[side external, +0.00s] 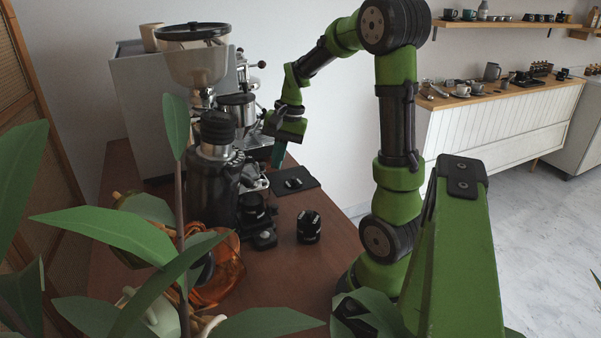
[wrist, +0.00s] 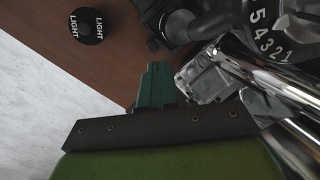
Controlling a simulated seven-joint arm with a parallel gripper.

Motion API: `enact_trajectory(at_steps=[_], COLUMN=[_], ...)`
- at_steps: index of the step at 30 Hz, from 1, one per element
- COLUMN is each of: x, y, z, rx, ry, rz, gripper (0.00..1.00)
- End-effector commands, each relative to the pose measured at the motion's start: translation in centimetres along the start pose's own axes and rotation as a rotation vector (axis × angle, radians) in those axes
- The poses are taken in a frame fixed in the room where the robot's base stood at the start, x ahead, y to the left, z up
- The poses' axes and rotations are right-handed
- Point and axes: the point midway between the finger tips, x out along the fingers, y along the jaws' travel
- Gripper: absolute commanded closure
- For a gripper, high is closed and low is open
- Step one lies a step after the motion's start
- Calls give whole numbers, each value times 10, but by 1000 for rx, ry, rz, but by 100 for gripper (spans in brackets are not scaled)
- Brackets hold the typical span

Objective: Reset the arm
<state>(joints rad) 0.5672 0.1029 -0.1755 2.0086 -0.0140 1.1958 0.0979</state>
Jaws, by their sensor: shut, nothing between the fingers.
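My gripper (side external: 279,152) hangs pointing down above the brown counter, beside the espresso machine. In the wrist view its teal fingers (wrist: 156,84) are together, with nothing between them. My green and black arm rises from the right side of the counter and bends over at the top toward the machine. In the wrist view the fingers appear close to chrome machine parts; I cannot tell whether they touch.
A grinder (side external: 213,165) and the espresso machine (side external: 150,105) stand left of my gripper. A black mat (side external: 293,182) and a black round tool (side external: 309,227) lie on the counter (side external: 285,265). The tool's "LIGHT" top (wrist: 90,26) shows in the wrist view. Leaves fill the foreground.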

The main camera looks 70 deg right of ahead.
Motion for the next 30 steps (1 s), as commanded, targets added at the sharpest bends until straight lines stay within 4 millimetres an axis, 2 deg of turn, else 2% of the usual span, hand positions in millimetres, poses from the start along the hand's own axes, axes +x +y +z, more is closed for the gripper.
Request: enact_trajectory(at_steps=[1,3,9,12,15,18,21,30], x=[-8,-14,-30,-36,-42,-48,-54,-54], y=[-11,-20,-28,-23,-17,-15,-16,-16], z=[28,61,153,190,216,233,242,242], rx=[-114,-260,-652,-802,-903,-964,-994,-996], ry=[32,75,195,241,267,280,288,283], rz=[-27,-61,-174,-233,-285,-325,-352,-351], gripper=[100,100,100,100,100,100,100,100])
